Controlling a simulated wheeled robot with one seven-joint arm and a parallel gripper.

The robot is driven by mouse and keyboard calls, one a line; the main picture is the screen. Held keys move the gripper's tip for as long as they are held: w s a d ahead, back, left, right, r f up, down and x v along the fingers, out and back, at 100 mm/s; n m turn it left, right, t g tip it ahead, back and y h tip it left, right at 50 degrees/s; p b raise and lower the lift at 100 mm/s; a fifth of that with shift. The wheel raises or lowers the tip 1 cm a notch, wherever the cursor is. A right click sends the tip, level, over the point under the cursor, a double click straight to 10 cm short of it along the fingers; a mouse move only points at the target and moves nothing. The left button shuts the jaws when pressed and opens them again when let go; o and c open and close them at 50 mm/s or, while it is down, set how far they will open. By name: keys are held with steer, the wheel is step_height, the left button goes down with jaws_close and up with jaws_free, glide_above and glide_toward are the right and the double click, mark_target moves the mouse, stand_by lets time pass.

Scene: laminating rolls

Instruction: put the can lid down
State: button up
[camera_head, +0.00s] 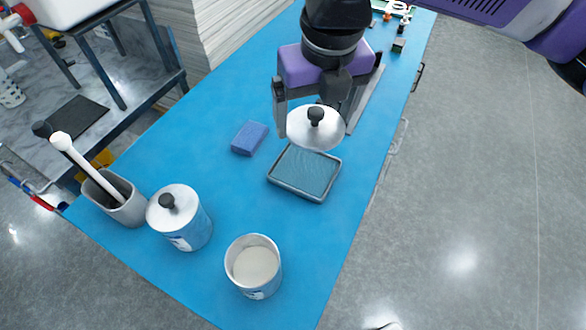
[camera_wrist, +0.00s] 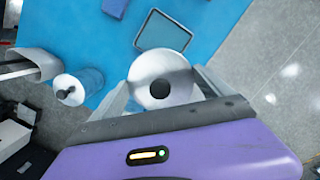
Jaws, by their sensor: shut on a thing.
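My gripper (camera_head: 315,108) is shut on the can lid (camera_head: 301,134), a round silvery disc with a black knob. The lid is held in the air near the far end of a grey-rimmed tray (camera_head: 292,191). In the wrist view the lid (camera_wrist: 143,97) sits between the fingers of my gripper (camera_wrist: 165,98), with the tray (camera_wrist: 137,46) beyond it. An open can (camera_head: 277,277) with pale contents stands at the near end of the blue table. A second can (camera_head: 200,230) stands to its left with its own knobbed lid on.
A blue sponge-like block (camera_head: 249,138) lies left of the tray. A grey holder (camera_head: 126,209) with upright tools stands at the table's left edge. The blue table (camera_head: 225,175) is clear between the block and the cans. Small items lie at the far end.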

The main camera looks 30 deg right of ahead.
steer(key=f, duration=1)
steer(key=w+f, duration=0.1)
steer(key=f, duration=0.4)
steer(key=shift+f, duration=0.15)
steer(key=shift+s+f, duration=0.1)
steer(key=shift+f, duration=2.25)
steer(key=shift+f, duration=0.4)
steer(key=o, duration=1.1)
steer(key=shift+r, duration=0.15)
steer(key=shift+r+p, duration=0.3)
steer(key=shift+r, duration=0.1)
steer(key=r, duration=0.4)
steer(key=s+r, duration=0.1)
steer(key=r, duration=0.6)
steer(key=shift+s+a+r, duration=0.15)
steer(key=shift+s+r, duration=0.15)
steer(key=shift+s, duration=0.1)
